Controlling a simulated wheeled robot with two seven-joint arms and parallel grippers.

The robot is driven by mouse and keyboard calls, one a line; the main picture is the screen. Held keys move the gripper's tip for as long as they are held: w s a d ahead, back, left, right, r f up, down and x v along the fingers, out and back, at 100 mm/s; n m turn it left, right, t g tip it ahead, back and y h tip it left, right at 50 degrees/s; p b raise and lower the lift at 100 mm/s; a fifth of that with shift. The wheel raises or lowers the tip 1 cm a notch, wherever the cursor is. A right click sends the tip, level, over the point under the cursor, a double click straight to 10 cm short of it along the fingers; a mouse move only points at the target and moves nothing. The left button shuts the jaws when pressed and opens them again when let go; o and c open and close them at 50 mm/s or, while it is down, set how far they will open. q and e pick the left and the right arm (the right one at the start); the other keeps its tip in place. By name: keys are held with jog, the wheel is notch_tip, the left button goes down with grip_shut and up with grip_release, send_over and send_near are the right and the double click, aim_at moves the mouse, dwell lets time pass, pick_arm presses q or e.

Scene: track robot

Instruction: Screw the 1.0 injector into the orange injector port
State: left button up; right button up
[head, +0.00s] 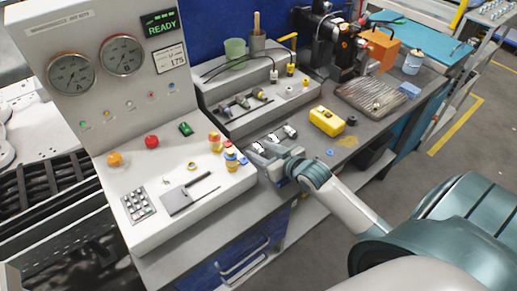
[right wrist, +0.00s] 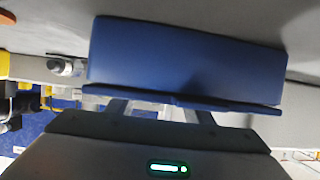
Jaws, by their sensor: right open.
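My right gripper (head: 262,158) is open at the front edge of the grey bench, close to a row of small silver-and-black injectors. One injector (head: 290,131) shows clear of it; another (head: 274,138) lies just beyond the fingers. I cannot read any injector's label. Orange-and-yellow capped cylinders (head: 214,141) stand at the right edge of the white console, left of the gripper. I cannot tell which part is the orange port. The right wrist view shows a silver tubular piece (right wrist: 66,67) at left and a large blue shape (right wrist: 185,52) ahead. My left gripper is not in view.
A yellow box (head: 326,120) sits on the bench to the right. A raised grey fixture (head: 225,115) with fittings stands behind.

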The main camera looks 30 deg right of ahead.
aim_at(261, 150)
dwell(0.3)
jog(key=c, duration=1.2)
jog(key=shift+o, duration=0.2)
jog(key=shift+r, duration=0.15)
jog(key=shift+r, duration=0.55)
notch_tip(261, 150, up, 2)
jog(key=shift+r+b, duration=0.2)
jog(key=shift+b, duration=0.4)
jog(key=d+r+b, duration=0.3)
jog(key=d+r, duration=0.4)
jog(key=d, duration=0.4)
jog(key=shift+s+d+r, duration=0.15)
jog(key=shift+s+d, duration=0.1)
jog(key=shift+d, duration=0.1)
